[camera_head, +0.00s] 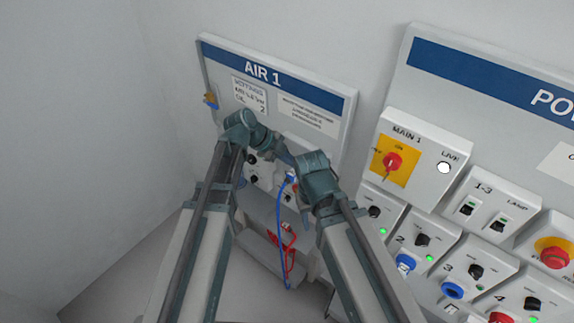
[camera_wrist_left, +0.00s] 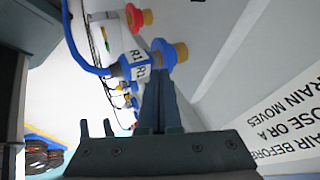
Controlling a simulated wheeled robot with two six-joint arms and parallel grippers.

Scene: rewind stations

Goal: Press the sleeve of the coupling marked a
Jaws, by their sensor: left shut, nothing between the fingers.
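The left wrist view shows my left gripper (camera_wrist_left: 159,86) with its two fingers together and empty. The fingertips are at the blue sleeve (camera_wrist_left: 174,55) of a coupling; I cannot tell whether they touch it. A blue plug (camera_wrist_left: 128,65) with white tags joins this coupling to a blue hose (camera_wrist_left: 85,67). The tags seem to read R1; no clear mark "a" is legible. In the head view, the AIR 1 panel (camera_head: 330,97) stands behind my arms, with a blue hose (camera_head: 281,235) hanging from it. My arms cover several fittings. Neither gripper's fingers show there.
A yellow and red fitting (camera_wrist_left: 138,17) lies past the coupling in the wrist view. To the right stands a panel with a MAIN 1 switch (camera_head: 391,161), buttons and knobs. The left wall side is clear.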

